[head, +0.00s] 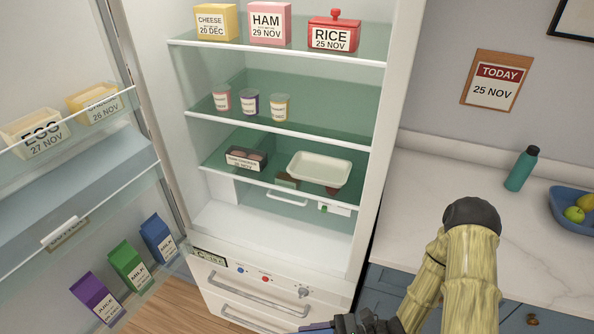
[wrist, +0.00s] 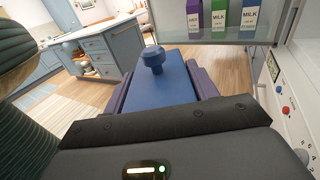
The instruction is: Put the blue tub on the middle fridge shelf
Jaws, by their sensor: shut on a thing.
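The blue tub (wrist: 165,80), with a round knob on its lid, fills the middle of the wrist view. My gripper (wrist: 160,92) is shut on it, with a purple finger on either side. In the head view my gripper (head: 325,327) is at the bottom edge, low in front of the fridge drawers; the tub cannot be made out clearly there. The fridge stands open. Its middle shelf (head: 330,132) is green-tinted glass with a white front edge. Several small cups, one of them a white and yellow cup (head: 280,107), stand on its left and middle part; its right part is bare.
The top shelf holds a cheese box (head: 215,22), a ham box (head: 269,23) and a red rice pot (head: 333,32). The lower shelf holds a white tray (head: 320,169) and a meat pack (head: 246,159). The open door with cartons (head: 127,262) is at left, the counter (head: 480,190) at right.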

